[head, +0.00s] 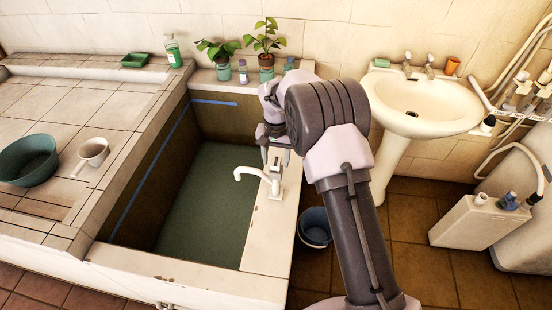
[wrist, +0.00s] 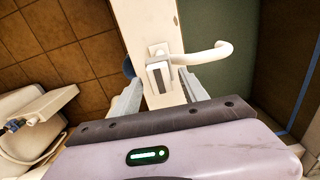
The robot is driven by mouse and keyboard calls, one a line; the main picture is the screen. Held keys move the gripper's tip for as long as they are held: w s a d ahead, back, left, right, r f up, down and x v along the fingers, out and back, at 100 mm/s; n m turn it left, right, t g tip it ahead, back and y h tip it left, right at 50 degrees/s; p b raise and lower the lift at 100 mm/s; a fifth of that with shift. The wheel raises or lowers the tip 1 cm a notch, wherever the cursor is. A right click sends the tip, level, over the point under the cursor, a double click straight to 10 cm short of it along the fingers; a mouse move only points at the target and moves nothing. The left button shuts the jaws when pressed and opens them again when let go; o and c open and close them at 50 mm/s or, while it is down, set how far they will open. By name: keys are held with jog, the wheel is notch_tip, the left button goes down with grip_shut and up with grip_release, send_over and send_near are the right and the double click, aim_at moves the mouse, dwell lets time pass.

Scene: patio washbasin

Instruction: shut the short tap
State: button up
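A white tap (head: 275,186) stands on the ledge on the right side of the sunken water tank. Its curved spout (head: 248,173) points left over the tank, and no running water can be made out. My gripper (head: 273,152) is right above and behind the tap's upper part. In the wrist view my gripper (wrist: 158,80) is open, with one finger on each side of the tap's block-like handle (wrist: 158,77). I cannot tell whether either finger touches it. The spout (wrist: 205,54) reaches to the right in that view.
The tank's white ledge (head: 262,235) runs beside a blue bucket (head: 314,228) on the floor. Potted plants (head: 266,60) stand at the back. A pedestal washbasin (head: 425,105) with two taps is on the right.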

aim_at(276, 162)
jog(key=shift+r, duration=0.1)
notch_tip(276, 162, up, 17)
jog(key=p, duration=0.4)
jog(key=shift+p, duration=0.4)
jog(key=shift+r, duration=0.1)
jog(key=s+d+r+t+y+b, duration=0.1)
jog(key=s+d+r+b, duration=0.2)
jog(key=s+r, duration=0.35)
jog(key=s+d+r+t+b, duration=0.2)
jog(key=s+d+r, duration=0.15)
jog(key=s, duration=0.55)
jog(key=s+d+f+m+t+b, duration=0.1)
jog(key=s+f+b, duration=0.1)
jog(key=s, duration=0.7)
jog(key=s+f+m+t+y+b, duration=0.1)
jog(key=s+f+b, duration=0.1)
jog(key=s, duration=0.7)
jog(key=shift+s+d+f+t+b, duration=0.2)
jog(key=shift+d+f+t+b, duration=0.15)
jog(key=shift+f, duration=0.3)
